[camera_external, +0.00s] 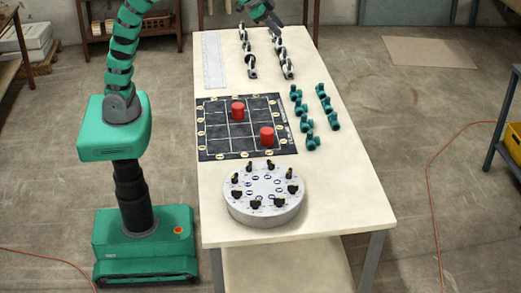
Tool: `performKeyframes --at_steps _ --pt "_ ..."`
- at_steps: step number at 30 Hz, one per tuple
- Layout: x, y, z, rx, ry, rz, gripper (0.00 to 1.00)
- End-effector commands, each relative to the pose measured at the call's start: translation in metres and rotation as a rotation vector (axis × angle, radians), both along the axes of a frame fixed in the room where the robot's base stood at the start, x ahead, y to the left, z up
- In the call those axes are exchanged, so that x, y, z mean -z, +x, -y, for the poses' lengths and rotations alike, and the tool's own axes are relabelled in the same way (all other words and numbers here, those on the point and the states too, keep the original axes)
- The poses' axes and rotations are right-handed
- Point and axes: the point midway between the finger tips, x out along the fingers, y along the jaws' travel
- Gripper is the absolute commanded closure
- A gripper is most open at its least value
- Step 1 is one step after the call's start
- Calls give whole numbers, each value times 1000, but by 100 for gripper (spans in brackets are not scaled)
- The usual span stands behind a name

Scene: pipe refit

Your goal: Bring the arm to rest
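My gripper (277,29) is at the top of the picture, over the far end of the workbench (345,190). It points down and to the right, close to the rows of black-and-white fittings (250,62). It is too small to tell whether its fingers are open or shut, and I cannot make out anything in it. My arm arcs up from the green base on the bench's left side, and part of it is cut off by the top edge.
A black grid mat (215,148) bears two red cylinders (238,110). Several teal fittings (306,123) stand right of it. A round grey stand (265,212) holds several black-and-yellow parts. A pale strip (213,60) lies far left. The bench's near right corner is bare.

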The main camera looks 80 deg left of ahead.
Motion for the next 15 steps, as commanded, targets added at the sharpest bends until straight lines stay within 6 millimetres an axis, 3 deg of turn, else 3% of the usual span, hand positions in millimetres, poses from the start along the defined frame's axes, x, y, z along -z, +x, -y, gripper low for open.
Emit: performKeyframes --at_steps 3,8,15 --pt "-38 -14 -32 -64 -45 91 67" --pt "-82 -36 -72 -140 -106 209 67" --pt "-141 -82 -124 -239 -194 390 67"
